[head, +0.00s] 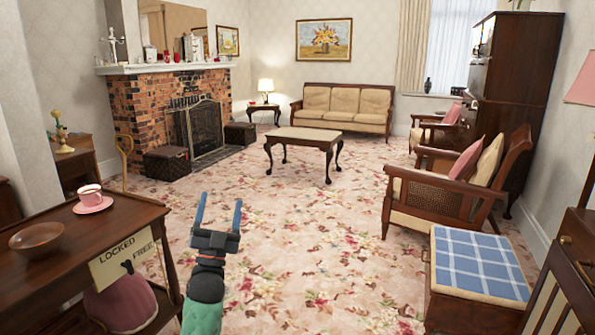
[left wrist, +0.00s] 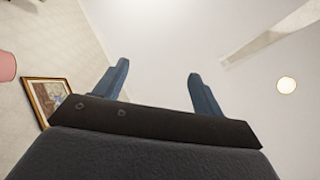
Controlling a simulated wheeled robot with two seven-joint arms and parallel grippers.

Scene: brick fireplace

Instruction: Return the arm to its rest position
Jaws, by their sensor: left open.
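My left gripper (head: 218,212) rises from the bottom of the head view, to the right of the dark wooden side table. Its two blue fingers stand apart and point up and away, with nothing between them. In the left wrist view the same open fingers (left wrist: 158,92) show against the pale ceiling, with a framed picture (left wrist: 50,98) at the left. My left arm (head: 204,290) shows below the gripper, over the flowered carpet. My right gripper is not in view.
A dark wooden table (head: 115,225) at the left holds a wooden bowl (head: 36,239) and a pink cup (head: 91,195) on a saucer. A blue-checked ottoman (head: 477,262) and armchair (head: 455,190) stand at the right. The carpet (head: 310,240) between is clear.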

